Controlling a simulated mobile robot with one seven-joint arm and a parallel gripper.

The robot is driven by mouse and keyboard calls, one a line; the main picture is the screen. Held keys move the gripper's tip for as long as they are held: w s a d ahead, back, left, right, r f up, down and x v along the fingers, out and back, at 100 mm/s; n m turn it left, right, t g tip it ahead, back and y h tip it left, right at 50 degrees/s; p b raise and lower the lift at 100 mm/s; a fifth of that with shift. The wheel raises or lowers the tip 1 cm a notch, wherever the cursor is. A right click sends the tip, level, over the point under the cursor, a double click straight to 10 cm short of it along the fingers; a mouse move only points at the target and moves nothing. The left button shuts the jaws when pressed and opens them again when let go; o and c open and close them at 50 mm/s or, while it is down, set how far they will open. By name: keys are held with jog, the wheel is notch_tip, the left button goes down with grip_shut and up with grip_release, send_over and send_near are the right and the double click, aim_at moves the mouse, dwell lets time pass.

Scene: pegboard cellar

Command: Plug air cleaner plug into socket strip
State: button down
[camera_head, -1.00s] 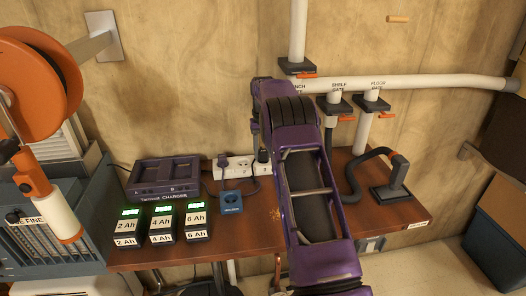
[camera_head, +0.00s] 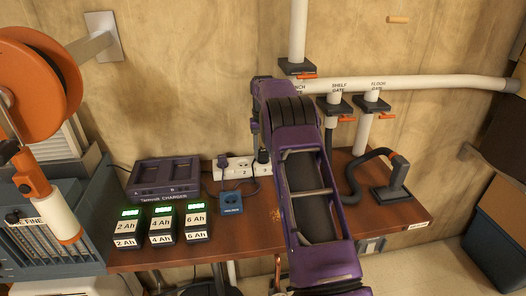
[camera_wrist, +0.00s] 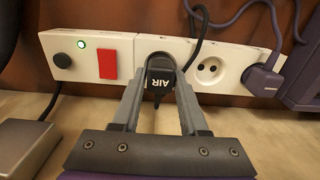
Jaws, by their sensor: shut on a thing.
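The black plug marked AIR (camera_wrist: 160,80) is between the two fingers of my gripper (camera_wrist: 160,88) in the wrist view. My gripper is shut on it. The plug is at a round socket of the white socket strip (camera_wrist: 123,60); its prongs are hidden, and I cannot tell how deep it sits. There my gripper (camera_head: 259,150) is at the strip.
A purple plug (camera_wrist: 266,80) occupies another socket; the socket between (camera_wrist: 210,71) is empty. The strip has a red switch (camera_wrist: 107,57) and a lit green lamp (camera_wrist: 81,44). A charger (camera_head: 163,180), several batteries (camera_head: 161,224) and a blue box (camera_head: 231,203) stand left on the bench.

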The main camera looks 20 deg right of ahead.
jog(key=shift+s+f, duration=0.1)
jog(key=shift+f, duration=0.3)
jog(key=shift+r, duration=0.5)
dwell(2.5)
jog(key=shift+r, duration=2.55)
jog(key=w+a+r, duration=0.1)
jog(key=a, duration=0.6)
jog(key=shift+w+r, duration=0.2)
jog(key=shift+w, duration=0.05)
jog(key=shift+f, duration=1.5)
